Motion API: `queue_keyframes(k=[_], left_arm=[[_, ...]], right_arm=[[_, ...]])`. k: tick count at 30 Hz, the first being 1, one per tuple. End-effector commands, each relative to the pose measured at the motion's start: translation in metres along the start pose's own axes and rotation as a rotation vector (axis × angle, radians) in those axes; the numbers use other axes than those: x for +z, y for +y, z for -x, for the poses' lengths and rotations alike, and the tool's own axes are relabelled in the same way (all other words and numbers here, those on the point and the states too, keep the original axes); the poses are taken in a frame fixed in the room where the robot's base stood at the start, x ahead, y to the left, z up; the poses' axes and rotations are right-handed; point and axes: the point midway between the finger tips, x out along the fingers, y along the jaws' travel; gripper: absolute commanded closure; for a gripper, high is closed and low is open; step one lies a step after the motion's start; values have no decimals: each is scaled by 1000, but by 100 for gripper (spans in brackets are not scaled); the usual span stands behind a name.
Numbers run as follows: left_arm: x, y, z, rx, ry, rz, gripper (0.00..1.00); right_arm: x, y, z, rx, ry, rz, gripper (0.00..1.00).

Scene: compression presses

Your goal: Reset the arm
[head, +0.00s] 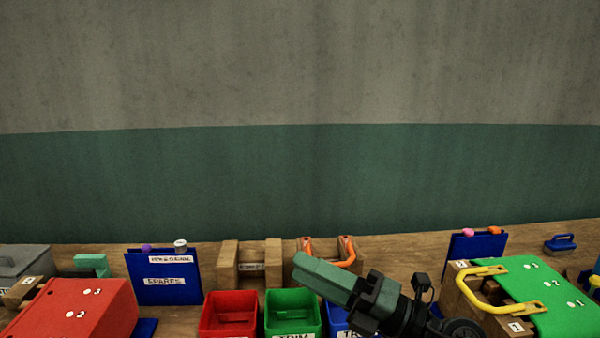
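My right gripper (302,268) comes up from the lower right, its long green fingers pointing up and left. My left gripper is not in view.
A wooden bench (390,255) runs along the wall. It carries a red press lid (75,308), a blue SPARES holder (165,278), a red bin (229,312), a green bin (292,310), a blue bin (335,322) and a green press lid (540,290) with a yellow handle (495,290).

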Motion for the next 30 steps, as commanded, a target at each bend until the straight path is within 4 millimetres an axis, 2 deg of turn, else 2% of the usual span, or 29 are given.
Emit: queue_keyframes(k=[3,5,8,11,12,14,15,17,19,21,24,30], left_arm=[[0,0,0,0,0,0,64],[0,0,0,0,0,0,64],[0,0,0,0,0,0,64],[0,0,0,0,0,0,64],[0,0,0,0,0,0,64],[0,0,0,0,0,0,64],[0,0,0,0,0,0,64],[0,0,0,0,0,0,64],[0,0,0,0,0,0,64],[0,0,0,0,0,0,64],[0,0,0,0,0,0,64],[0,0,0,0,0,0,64]], right_arm=[[30,11,21,149,-293,-256,61],[48,5,41,192,-454,-387,61],[70,-27,86,214,-731,-613,61],[70,-76,140,172,-1009,-843,61],[63,-97,161,141,-1110,-929,61],[46,-127,192,81,-1251,-1050,61],[31,-146,211,34,-1338,-1129,61],[4,-171,238,-46,-1458,-1238,61],[-33,-194,265,-149,-1578,-1359,61],[-71,-210,287,-253,-1675,-1460,61],[-117,-221,310,-386,-1773,-1575,61],[-196,-224,340,-627,-1896,-1747,61]])
